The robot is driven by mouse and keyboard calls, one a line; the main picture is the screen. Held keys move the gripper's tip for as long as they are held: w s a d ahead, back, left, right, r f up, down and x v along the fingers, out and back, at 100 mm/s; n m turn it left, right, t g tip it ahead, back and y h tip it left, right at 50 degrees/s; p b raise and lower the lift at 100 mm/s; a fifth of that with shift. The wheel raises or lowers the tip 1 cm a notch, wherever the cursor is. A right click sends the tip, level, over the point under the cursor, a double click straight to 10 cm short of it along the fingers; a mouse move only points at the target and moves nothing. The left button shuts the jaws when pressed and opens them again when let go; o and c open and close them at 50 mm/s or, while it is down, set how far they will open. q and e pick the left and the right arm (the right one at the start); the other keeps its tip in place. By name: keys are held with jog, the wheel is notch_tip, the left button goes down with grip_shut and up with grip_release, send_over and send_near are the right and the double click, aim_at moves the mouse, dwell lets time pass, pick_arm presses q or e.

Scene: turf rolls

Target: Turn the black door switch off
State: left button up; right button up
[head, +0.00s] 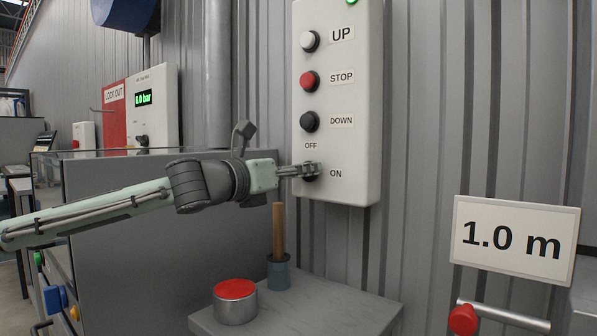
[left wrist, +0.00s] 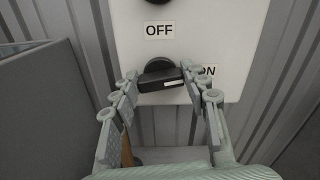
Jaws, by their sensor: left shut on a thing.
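The black door switch (head: 308,178) sits at the bottom of a pale control box (head: 355,185), mostly hidden by my gripper in the head view. OFF is printed above it and ON to its right. In the left wrist view the switch (left wrist: 160,76) shows a black handle lying nearly level, its white mark at the right end, toward the ON label (left wrist: 207,71). My left gripper (head: 311,168) has its fingers on both sides of the handle and is shut on it; it also shows in the left wrist view (left wrist: 160,86). My right gripper is not in view.
Above the switch are a black DOWN button (head: 310,122), a red STOP button (head: 309,81) and a white UP button (head: 310,41). Below, a red-topped tin (head: 235,302) and a blue cup (head: 279,273) with a wooden stick stand on a grey surface (head: 335,308).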

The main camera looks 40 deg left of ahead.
pick_arm(q)
jog(key=shift+a+f+n+b, duration=0.1)
jog(key=shift+n+b, duration=0.1)
jog(key=shift+n, duration=3.85)
jog(key=shift+a+f+n+b, duration=0.1)
jog(key=shift+n+b, duration=0.05)
jog(key=shift+n, duration=3.9)
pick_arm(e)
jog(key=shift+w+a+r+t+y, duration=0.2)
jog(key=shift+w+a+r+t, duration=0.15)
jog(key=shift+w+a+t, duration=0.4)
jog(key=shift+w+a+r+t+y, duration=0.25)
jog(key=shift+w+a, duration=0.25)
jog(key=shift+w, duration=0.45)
pick_arm(q)
jog(key=o, duration=1.2)
jog(key=shift+c, duration=0.2)
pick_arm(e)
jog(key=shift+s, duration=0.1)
